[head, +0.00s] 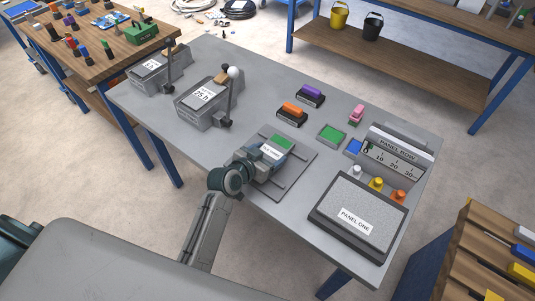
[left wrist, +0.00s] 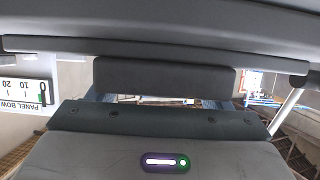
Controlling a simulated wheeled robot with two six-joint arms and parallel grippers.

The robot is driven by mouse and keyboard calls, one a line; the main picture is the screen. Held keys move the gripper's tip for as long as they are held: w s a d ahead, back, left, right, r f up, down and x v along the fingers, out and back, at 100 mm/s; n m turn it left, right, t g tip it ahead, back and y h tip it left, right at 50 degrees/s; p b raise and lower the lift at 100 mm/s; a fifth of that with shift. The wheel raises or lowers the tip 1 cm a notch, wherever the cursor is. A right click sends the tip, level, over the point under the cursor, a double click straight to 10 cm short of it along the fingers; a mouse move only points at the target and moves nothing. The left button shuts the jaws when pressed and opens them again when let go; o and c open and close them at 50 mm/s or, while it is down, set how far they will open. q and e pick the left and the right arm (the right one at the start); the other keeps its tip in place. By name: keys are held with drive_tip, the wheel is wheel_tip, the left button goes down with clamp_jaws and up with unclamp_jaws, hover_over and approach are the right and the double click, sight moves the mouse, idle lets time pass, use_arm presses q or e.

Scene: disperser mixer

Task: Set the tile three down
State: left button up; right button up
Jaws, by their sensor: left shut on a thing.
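My left gripper (head: 268,158) reaches in from the lower left over the grey bench. It is shut on a piece at the grey rack with dark rails (head: 294,176). A dark block shows between the jaws in the left wrist view (left wrist: 165,77). I cannot tell whether the held piece touches the rack. A green-topped piece with a white label (head: 283,142) shows just beyond the jaws; its label is too small to read, so I cannot tell which tile it is. My right gripper is not in view.
To the right are the speckled PANEL ONE slab (head: 338,203) and the PANEL BOW box (head: 395,156), with small coloured knobs between. Behind are an orange block (head: 292,108), a purple block (head: 312,91) and a green square (head: 332,134). Grey labelled machines (head: 203,103) stand left.

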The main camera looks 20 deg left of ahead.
use_arm(q)
drive_tip(key=shift+s, duration=0.1)
drive_tip(key=shift+s+r, duration=0.1)
drive_tip(key=shift+s, duration=0.15)
drive_tip(key=o, duration=1.3)
drive_tip(key=shift+f, duration=0.2)
drive_tip(key=shift+o, duration=0.2)
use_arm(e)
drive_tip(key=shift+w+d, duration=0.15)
